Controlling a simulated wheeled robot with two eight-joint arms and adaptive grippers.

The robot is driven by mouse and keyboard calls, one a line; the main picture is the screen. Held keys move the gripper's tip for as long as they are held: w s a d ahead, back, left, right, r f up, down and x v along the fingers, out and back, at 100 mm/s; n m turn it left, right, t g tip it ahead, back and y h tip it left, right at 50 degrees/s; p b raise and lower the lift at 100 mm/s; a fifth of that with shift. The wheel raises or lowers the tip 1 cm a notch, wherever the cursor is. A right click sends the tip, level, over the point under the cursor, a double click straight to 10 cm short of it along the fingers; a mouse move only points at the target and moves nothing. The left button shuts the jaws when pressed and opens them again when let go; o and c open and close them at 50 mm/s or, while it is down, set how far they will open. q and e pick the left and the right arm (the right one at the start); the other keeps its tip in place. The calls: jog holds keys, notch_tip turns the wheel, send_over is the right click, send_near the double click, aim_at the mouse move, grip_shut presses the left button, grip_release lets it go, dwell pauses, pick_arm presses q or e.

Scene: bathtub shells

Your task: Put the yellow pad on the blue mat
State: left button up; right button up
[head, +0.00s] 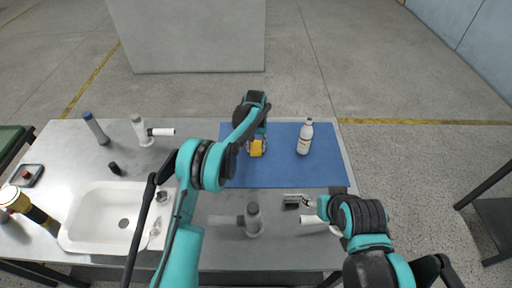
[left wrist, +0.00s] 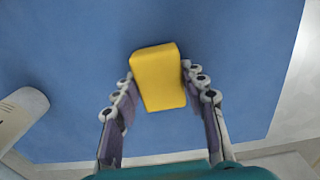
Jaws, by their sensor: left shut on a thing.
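The yellow pad (head: 258,148) is a small block over the blue mat (head: 280,175), towards the mat's left half. My left gripper (head: 256,140) points down and is shut on the pad. In the left wrist view, the yellow pad (left wrist: 157,78) sits between the two fingertips of my left gripper (left wrist: 158,76), with blue mat (left wrist: 70,60) behind it. I cannot tell whether the pad touches the mat. My right arm is at the lower right; its gripper (head: 323,207) is near the table's front, and its fingers are too unclear to read.
A white bottle (head: 304,138) stands on the mat right of the pad. A white sink (head: 103,215) is at the left. A blue-capped bottle (head: 95,128) and a tap-like fitting (head: 141,131) stand behind it. Another grey fitting (head: 253,219) stands in front of the mat.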

aim_at(256, 146)
pick_arm(q)
jog(key=o, duration=0.9)
jog(key=shift+f, duration=0.15)
jog(key=shift+o, duration=0.2)
jog(key=shift+r, duration=0.2)
notch_tip(256, 146, up, 12)
jog(key=p, duration=0.3)
jog(key=shift+r, duration=0.15)
